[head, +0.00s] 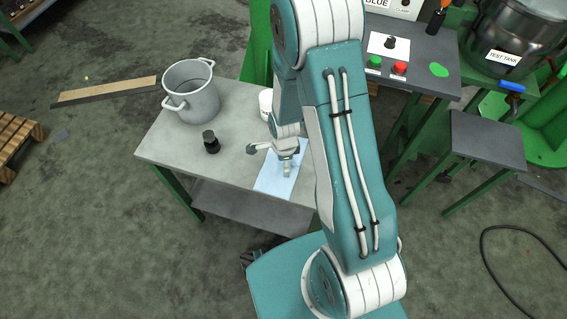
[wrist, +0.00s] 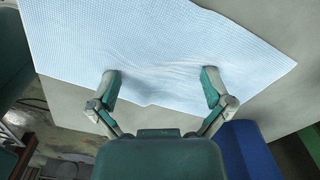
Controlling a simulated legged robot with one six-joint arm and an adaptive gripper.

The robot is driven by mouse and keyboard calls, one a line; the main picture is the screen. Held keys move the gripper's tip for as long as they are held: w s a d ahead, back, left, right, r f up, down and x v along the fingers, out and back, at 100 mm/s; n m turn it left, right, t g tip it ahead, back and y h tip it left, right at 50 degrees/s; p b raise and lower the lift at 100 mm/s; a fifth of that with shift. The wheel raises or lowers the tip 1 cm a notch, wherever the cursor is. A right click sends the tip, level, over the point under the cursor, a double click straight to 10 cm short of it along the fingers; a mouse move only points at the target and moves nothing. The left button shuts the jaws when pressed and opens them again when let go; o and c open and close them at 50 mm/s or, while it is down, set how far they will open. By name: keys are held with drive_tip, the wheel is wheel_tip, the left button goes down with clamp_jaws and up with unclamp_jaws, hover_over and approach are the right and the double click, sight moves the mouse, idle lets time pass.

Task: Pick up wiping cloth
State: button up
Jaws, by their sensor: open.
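The wiping cloth (head: 268,182) is a light blue-white sheet lying on the grey table near its front edge, partly hidden by my arm in the head view. In the wrist view the cloth (wrist: 165,40) fills the upper middle, with slight wrinkles between the fingers. My gripper (wrist: 161,88) is open, with its two fingertips spread apart over the cloth's near part. The fingertips look to be at or very close to the cloth; I cannot tell whether they touch it. In the head view my gripper (head: 270,160) is over the cloth, partly hidden by my own arm.
On the grey table (head: 230,115) stand a large grey pot (head: 195,98), a small black object (head: 210,142) and a white container (head: 266,101) partly behind my arm. A control desk (head: 425,55) with green and red buttons and the test tank (head: 512,35) are at the right.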

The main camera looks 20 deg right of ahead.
drive_tip(key=shift+d+f, duration=0.2)
drive_tip(key=shift+c, duration=2.2)
drive_tip(key=shift+s+a, duration=0.1)
drive_tip(key=shift+a, duration=0.25)
drive_tip(key=shift+c, duration=0.8)
drive_tip(key=shift+d, duration=0.2)
drive_tip(key=c, duration=0.5)
wheel_tip(320, 180, up, 12)
drive_tip(key=shift+f, duration=0.1)
clamp_jaws()
wheel_tip(320, 180, up, 9)
drive_tip(key=shift+r, duration=0.2)
drive_tip(key=shift+f, duration=0.1)
